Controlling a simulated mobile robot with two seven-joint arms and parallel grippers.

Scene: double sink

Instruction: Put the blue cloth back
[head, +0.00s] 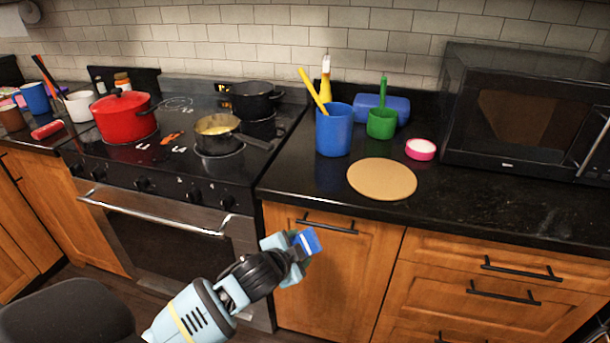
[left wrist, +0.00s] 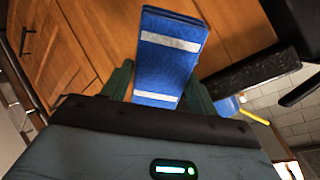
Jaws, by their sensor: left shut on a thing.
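The blue cloth (left wrist: 168,62) is folded and has two pale stripes. My left gripper (left wrist: 158,92) is shut on it, with a green finger on each side, in the left wrist view. In the head view the cloth (head: 308,241) shows at the tip of my left gripper (head: 290,250). It is held in the air in front of the wooden cabinet door, below the black counter edge and right of the oven. My right gripper is not in view.
The counter (head: 470,215) holds a blue cup (head: 334,130), green cup (head: 381,123), round tan board (head: 381,179), pink dish (head: 420,149) and microwave (head: 515,110). The stove bears a red pot (head: 122,118) and a pan (head: 215,140). The oven handle (head: 150,213) sticks out. Counter right of the board is clear.

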